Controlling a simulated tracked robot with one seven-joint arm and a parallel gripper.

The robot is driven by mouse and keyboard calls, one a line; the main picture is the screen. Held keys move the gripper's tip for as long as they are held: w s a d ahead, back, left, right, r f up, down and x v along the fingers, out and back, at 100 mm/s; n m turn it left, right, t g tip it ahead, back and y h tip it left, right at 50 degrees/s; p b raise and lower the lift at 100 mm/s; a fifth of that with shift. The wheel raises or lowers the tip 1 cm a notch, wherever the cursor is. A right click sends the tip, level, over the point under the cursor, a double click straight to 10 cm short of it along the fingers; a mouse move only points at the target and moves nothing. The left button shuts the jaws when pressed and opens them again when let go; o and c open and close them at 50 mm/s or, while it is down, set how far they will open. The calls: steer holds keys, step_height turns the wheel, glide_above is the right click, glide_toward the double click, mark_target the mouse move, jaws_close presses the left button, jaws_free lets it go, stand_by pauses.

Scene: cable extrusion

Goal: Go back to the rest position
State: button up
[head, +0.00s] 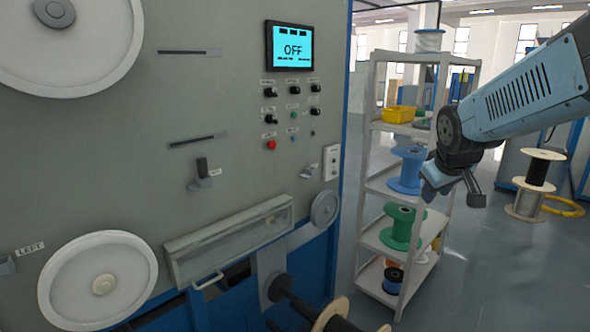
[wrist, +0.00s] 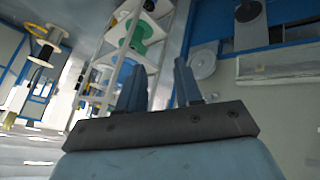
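My gripper (head: 455,192) hangs at the end of my arm on the right of the head view, in front of the shelf rack. In the wrist view its two blue fingers (wrist: 158,82) stand apart with nothing between them. The grey machine panel (head: 230,110) fills the left of the head view. Its screen (head: 292,48) reads OFF. My gripper is to the right of the panel and apart from it.
A grey shelf rack (head: 366,130) holds a yellow bin (head: 399,114), a blue spool (head: 409,170) and a green spool (head: 401,226). A black-wound spool (head: 538,172) stands at the right. The floor (head: 490,270) at lower right is clear.

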steer(key=s+a+m, duration=0.1)
steer(key=s+a, duration=0.1)
steer(key=s, duration=0.3)
steer(key=s+a+m+g+y, duration=0.1)
steer(key=s+a, duration=0.2)
steer(key=s, duration=0.3)
steer(key=s+a+r+m+y, duration=0.1)
steer(key=s+a, duration=0.1)
steer(key=s, duration=0.3)
steer(key=shift+s+a+g, duration=0.3)
steer(key=shift+s+a, duration=0.05)
steer(key=shift+a, duration=0.05)
